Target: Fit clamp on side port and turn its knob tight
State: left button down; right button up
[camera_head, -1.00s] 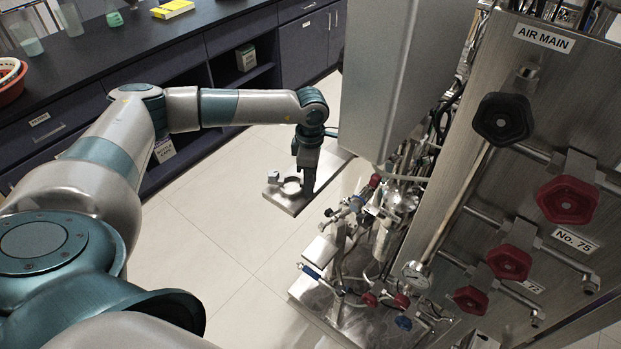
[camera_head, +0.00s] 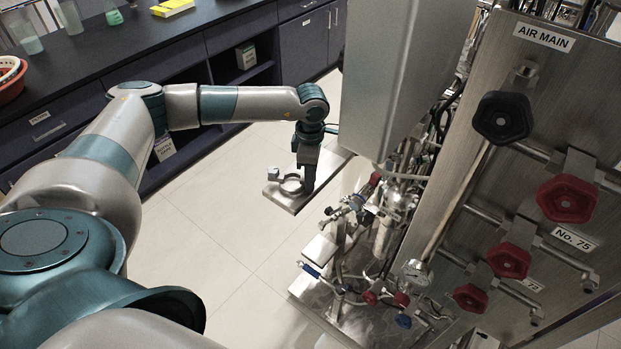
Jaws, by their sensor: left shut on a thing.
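A small metal ring-shaped clamp (camera_head: 290,185) is at a steel shelf plate (camera_head: 287,200) near the middle of the view. A small grey knob-like piece (camera_head: 273,173) shows at its left side. My left gripper (camera_head: 308,189) points down at the ring's right side and is shut on the clamp. Its fingertips are small and partly merge with the ring, so the exact grip is hard to see. The side port cannot be picked out among the fittings of the stirred vessel (camera_head: 385,235). My right gripper is out of view.
The skid's pipes and blue-handled valve (camera_head: 311,270) stand right of the plate. A large grey box-shaped column (camera_head: 400,80) hangs close to my left wrist. A panel with red knobs (camera_head: 566,199) fills the right. Open tiled floor (camera_head: 210,240) lies to the left.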

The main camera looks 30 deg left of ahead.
pick_arm(q)
jog(key=shift+r, duration=0.35)
dwell(0.5)
jog(key=shift+r+p, duration=0.85)
jog(key=shift+r, duration=1.1)
